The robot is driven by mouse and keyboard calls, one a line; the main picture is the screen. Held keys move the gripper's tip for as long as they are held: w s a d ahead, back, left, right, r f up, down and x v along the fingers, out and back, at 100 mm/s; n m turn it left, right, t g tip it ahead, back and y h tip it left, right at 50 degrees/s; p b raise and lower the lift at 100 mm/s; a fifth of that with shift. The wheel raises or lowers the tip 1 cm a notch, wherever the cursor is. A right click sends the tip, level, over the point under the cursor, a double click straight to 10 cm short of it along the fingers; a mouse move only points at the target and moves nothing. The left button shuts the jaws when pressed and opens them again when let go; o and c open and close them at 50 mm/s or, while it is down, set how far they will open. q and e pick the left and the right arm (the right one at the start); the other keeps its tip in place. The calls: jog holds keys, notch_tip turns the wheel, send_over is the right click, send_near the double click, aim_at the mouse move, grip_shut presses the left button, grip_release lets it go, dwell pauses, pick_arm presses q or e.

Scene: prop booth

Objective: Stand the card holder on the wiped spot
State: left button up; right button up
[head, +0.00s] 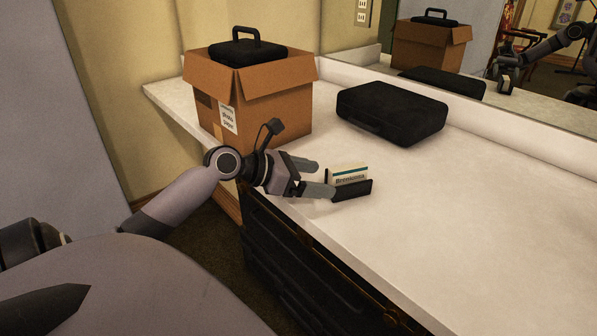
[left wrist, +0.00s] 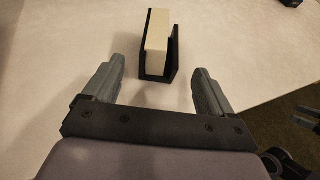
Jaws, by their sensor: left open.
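The card holder (head: 352,190) is a small black stand with pale cards in it; the front card has a teal stripe and dark lettering. It stands upright on the white counter (head: 440,200), near the front edge. In the left wrist view the card holder (left wrist: 158,62) is ahead of the fingertips, roughly midway between them. My left gripper (head: 322,178) is open and empty, its fingers pointing toward the holder; it also shows in the left wrist view (left wrist: 160,85). I cannot make out a wiped spot on the counter.
A black case (head: 390,112) lies behind the holder. A mirror (head: 500,85) runs along the back.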

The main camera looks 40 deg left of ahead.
pick_arm(q)
jog(key=shift+v, duration=1.9)
